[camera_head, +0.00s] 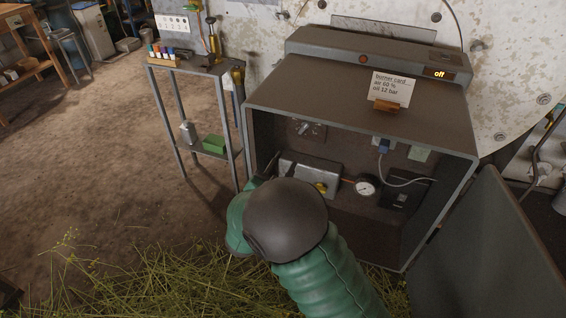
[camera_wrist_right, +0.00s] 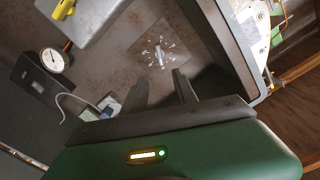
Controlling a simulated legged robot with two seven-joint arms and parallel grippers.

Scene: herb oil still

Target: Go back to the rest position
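My right arm reaches from the bottom of the head view to the open burner cabinet (camera_head: 385,97). Its dark wrist and green sleeve hide most of my right gripper (camera_head: 258,183). In the right wrist view the two dark fingers of this gripper (camera_wrist_right: 160,96) stand apart with nothing between them. Beyond them is a rotary dial (camera_wrist_right: 159,55) on the cabinet's back wall; it also shows in the head view (camera_head: 307,129). My left gripper is not in view.
Inside the cabinet are a grey box with a yellow knob (camera_head: 321,188), a pressure gauge (camera_head: 366,187) and a cable. The cabinet door (camera_head: 488,255) stands open at right. A display (camera_head: 439,74) reads "off". A narrow metal stand (camera_head: 183,123) is at left. Straw covers the floor in front.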

